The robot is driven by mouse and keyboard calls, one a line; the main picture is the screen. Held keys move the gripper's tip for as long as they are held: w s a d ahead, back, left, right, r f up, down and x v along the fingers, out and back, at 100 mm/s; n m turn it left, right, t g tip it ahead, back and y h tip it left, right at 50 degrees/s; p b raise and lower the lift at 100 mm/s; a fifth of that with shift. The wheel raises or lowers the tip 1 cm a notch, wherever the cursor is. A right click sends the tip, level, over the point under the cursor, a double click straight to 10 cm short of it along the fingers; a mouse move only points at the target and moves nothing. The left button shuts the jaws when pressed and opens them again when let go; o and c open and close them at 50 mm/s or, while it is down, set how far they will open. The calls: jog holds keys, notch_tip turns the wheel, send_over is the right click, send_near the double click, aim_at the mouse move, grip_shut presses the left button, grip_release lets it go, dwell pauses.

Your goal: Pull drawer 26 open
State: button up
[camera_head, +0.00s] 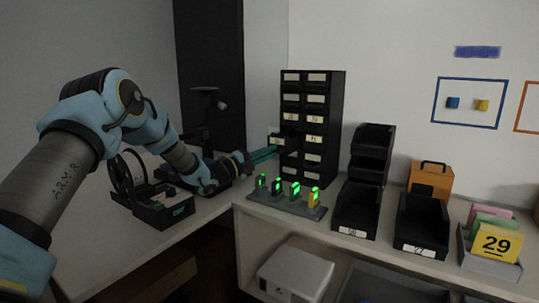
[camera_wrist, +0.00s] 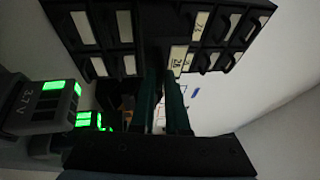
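The black drawer cabinet (camera_head: 325,126) stands on the counter, with two columns of small labelled drawers. Drawer 26 (camera_head: 287,142), in the left column, sticks out part way from the cabinet front; the others sit flush. In the wrist view its label (camera_wrist: 177,58) reads 26 and stands nearer than the other labels. My gripper (camera_head: 274,151) reaches it from the left, with two teal fingers close together at the drawer front. In the wrist view the fingers (camera_wrist: 164,80) meet the drawer just below the label and look shut on its handle; the handle itself is hidden.
A rack with several green-lit battery-like units (camera_head: 288,203) stands just in front of the cabinet. Black bins (camera_head: 357,212) and an orange box (camera_head: 431,180) are to the right. A black tray-like device (camera_head: 165,211) lies below my arm. Free room before the cabinet is narrow.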

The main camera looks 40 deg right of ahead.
jog(key=o, duration=0.4)
jog(key=shift+o, duration=0.2)
jog(key=b+v, duration=0.3)
jog(key=v, duration=0.4)
jog(key=shift+a, duration=0.25)
